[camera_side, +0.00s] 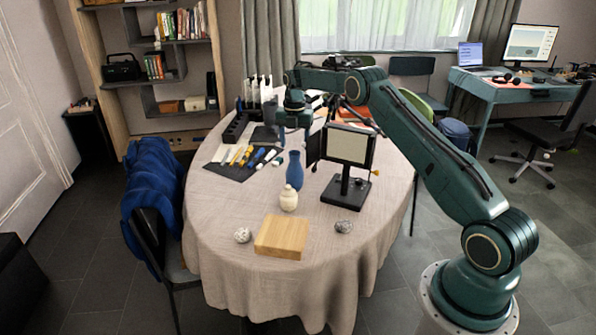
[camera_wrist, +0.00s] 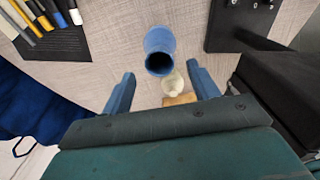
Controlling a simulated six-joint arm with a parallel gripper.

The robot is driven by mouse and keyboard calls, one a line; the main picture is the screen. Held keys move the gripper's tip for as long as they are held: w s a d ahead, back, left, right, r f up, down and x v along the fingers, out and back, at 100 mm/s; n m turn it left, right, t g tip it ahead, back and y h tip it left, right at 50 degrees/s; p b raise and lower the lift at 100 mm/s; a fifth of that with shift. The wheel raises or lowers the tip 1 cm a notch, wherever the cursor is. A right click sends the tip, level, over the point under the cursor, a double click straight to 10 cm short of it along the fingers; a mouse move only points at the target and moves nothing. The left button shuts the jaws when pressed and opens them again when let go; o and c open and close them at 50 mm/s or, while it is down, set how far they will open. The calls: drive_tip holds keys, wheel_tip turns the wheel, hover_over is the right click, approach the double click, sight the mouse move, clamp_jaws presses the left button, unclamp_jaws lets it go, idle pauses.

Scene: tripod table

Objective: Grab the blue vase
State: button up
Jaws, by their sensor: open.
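The blue vase (camera_side: 294,170) stands upright on the round cloth-covered table (camera_side: 222,228), just behind a small cream vase (camera_side: 288,198). In the wrist view the blue vase (camera_wrist: 160,50) shows its dark open mouth, ahead of the fingertips and roughly centred between them. My gripper (camera_wrist: 160,82) is open and empty, one finger to each side. The cream vase (camera_wrist: 173,82) shows between the fingers, lower in the picture. In the side view my gripper (camera_side: 294,130) is above and behind the blue vase; its fingertips are hard to make out there.
A small screen on a black stand (camera_side: 348,150) stands close to the right of the blue vase. A dark mat with markers (camera_side: 240,162) lies to the left. A wooden block (camera_side: 282,237) and two stones (camera_side: 243,235) (camera_side: 344,226) lie at the front.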

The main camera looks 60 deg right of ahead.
sight(295, 171)
drive_tip(key=shift+f, duration=0.3)
drive_tip(key=shift+f, duration=2.5)
drive_tip(key=shift+c, duration=0.4)
clamp_jaws()
